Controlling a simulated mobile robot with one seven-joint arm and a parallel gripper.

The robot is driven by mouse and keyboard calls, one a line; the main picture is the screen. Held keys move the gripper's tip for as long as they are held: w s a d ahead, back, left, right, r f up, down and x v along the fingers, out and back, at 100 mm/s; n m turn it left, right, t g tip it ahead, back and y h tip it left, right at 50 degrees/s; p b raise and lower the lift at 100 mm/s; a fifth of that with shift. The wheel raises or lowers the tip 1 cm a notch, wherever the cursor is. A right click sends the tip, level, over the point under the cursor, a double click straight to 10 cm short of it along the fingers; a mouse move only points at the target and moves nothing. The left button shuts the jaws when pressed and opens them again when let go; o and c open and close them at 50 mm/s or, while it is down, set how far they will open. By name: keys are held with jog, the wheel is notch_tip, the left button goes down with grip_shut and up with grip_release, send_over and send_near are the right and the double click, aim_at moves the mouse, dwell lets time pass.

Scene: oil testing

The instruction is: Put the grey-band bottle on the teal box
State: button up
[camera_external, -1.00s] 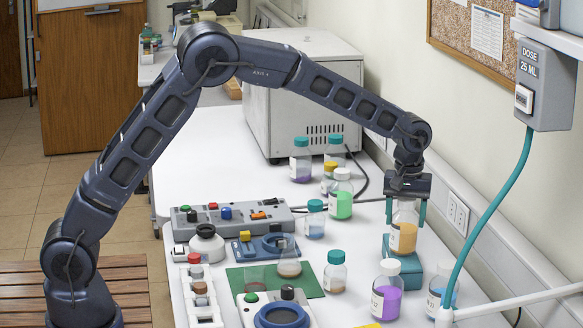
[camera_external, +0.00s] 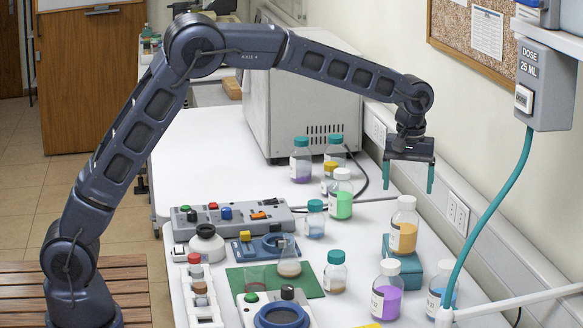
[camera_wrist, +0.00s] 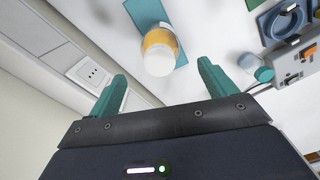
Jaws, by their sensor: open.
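A bottle with a white cap and orange contents (camera_external: 403,232) stands upright on the teal box (camera_external: 413,277) at the right of the bench. In the wrist view the same bottle (camera_wrist: 158,48) is seen from above on the teal box (camera_wrist: 143,14), just beyond my fingers. My gripper (camera_external: 409,178) is open and empty, with its teal fingers pointing down. It hangs above the bench, apart from the bottle and up beyond it in the external view. The fingers also show in the wrist view (camera_wrist: 163,78).
White-capped bottles with purple (camera_external: 386,294) and blue (camera_external: 440,288) contents stand near the box. A teal-capped bottle (camera_external: 335,275) and a green-filled bottle (camera_external: 341,200) are to the left. The dispenser's teal hose (camera_external: 490,215) hangs at the right. The wall with a socket (camera_external: 455,212) is close behind.

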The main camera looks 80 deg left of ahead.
notch_tip(320, 180, up, 4)
jog(key=shift+s+f, duration=0.1)
jog(key=shift+f, duration=0.15)
jog(key=s+d+r+m+t, duration=0.1)
jog(key=s+r+m, duration=0.35)
jog(key=s, duration=0.95)
jog(key=s+r+m+t, duration=0.1)
jog(key=s+r+m, duration=0.1)
jog(key=s+r, duration=0.95)
jog(key=s+f+m+t, duration=0.1)
jog(key=s+f+m, duration=0.2)
jog(key=s, duration=1.1)
jog(key=s+d+f+m+t, duration=0.1)
jog(key=s+f+m, duration=0.2)
jog(key=s+f, duration=0.5)
jog(key=s, duration=0.7)
jog(key=shift+s+d+f+t, duration=0.2)
jog(key=shift+d+f+t, duration=0.1)
jog(key=shift+f, duration=0.1)
